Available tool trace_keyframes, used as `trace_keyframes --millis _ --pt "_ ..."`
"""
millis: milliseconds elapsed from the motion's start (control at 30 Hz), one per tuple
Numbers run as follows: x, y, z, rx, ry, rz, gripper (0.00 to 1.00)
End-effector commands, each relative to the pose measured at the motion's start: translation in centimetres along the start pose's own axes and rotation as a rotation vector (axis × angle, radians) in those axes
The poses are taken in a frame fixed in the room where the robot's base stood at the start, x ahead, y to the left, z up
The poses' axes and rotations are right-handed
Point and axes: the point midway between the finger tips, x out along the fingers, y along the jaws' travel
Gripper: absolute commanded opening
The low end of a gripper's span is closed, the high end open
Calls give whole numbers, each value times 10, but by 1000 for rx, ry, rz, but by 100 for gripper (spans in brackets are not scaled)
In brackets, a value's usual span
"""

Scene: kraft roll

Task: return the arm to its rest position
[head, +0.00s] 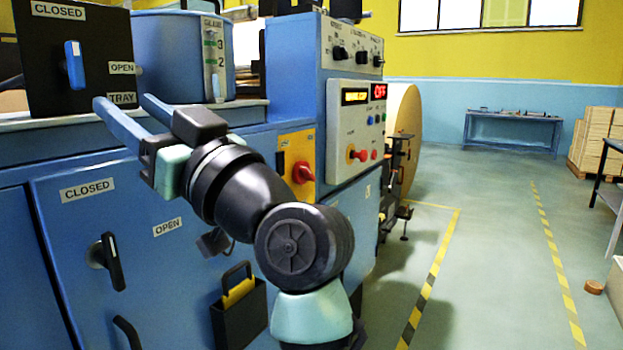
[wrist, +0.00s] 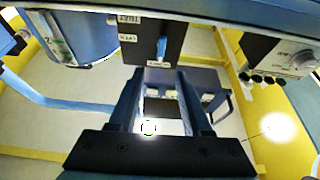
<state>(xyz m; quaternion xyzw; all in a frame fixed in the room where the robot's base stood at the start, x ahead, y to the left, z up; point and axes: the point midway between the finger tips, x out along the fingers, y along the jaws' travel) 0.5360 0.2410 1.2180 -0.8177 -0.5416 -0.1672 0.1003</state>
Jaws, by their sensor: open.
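My arm reaches up and left from the bottom middle of the head view, its wrist bent toward the blue machine. My gripper (head: 125,110) is open, its two blue fingers apart with nothing seen between them. It is in front of the machine's upper ledge, below the black box (head: 95,80) with the blue handle and the CLOSED, OPEN and TRAY labels. In the wrist view my gripper (wrist: 160,78) shows both fingers spread, and the black box (wrist: 150,40) lies beyond the fingertips.
The blue machine (head: 75,225) fills the left side, with a door handle (head: 106,260), a red switch (head: 303,172) and a control panel (head: 358,130) reading OFF. A large roll (head: 405,125) stands behind it. The floor at right (head: 490,250) is mostly clear; a far bench (head: 512,130) stands against the wall.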

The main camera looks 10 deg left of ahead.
Motion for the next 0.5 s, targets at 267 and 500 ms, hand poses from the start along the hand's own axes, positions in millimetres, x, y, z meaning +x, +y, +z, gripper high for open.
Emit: trace_keyframes --millis 267,500 --pt "-49 30 -23 -187 54 315 49" --pt "-138 38 -81 -431 201 695 49"
